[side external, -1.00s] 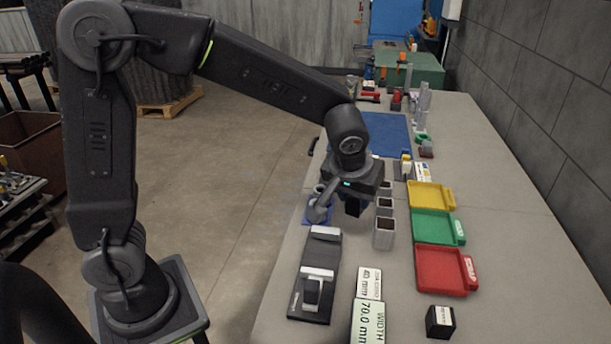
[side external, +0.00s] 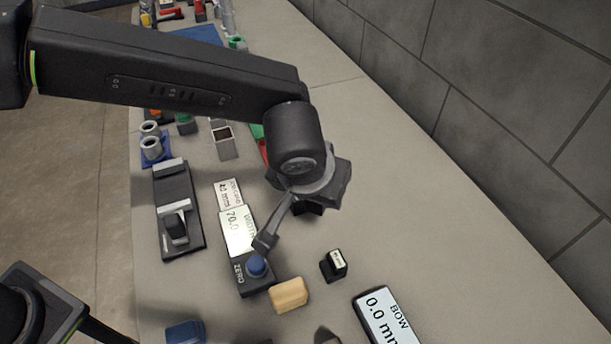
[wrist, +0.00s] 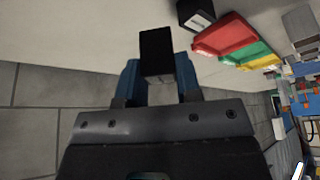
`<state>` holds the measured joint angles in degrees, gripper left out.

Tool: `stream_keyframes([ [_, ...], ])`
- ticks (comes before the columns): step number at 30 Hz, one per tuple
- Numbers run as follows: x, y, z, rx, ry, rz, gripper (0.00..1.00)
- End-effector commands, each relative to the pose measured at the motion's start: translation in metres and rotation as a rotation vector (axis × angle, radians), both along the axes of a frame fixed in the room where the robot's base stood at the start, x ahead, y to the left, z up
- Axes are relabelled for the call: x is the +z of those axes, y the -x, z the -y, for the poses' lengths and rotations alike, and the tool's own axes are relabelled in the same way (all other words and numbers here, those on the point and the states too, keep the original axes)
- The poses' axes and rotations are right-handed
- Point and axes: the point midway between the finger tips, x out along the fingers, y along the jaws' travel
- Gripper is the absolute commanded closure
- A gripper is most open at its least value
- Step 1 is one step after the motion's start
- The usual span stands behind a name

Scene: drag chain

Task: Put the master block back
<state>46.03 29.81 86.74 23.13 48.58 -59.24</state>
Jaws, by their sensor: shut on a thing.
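My gripper (wrist: 158,80) is shut on a dark block (wrist: 157,50), black with a grey lower part, held between its two blue fingers in the wrist view. I take this block to be the master block; no label shows on it. In the side view my gripper (side external: 308,208) hangs above the bench, and the held block is hard to tell from the dark fingers. A small black block with a white label (side external: 333,265) stands on the bench below it, apart from it. It also shows at the top of the wrist view (wrist: 195,13).
A width display (side external: 237,232) with a blue zero button (side external: 257,265) stands to the left. A tan block (side external: 289,294) and a bow display (side external: 387,315) are nearer. A black gauge fixture (side external: 180,215) lies further left. Open bench lies right of the gripper.

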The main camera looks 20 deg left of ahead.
Motion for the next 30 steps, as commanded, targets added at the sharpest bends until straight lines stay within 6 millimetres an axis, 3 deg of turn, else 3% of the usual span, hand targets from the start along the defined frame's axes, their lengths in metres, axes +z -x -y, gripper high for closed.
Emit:
stream_keyframes([
  [8, -0.002, 0.0, 0.0, 0.001, 0.0, 0.001, 1.0],
  [21, -0.037, 0.0, 0.0, 0.001, -0.001, 0.0, 1.0],
  [30, -0.051, 0.0, -0.001, 0.001, -0.001, 0.001, 1.0],
])
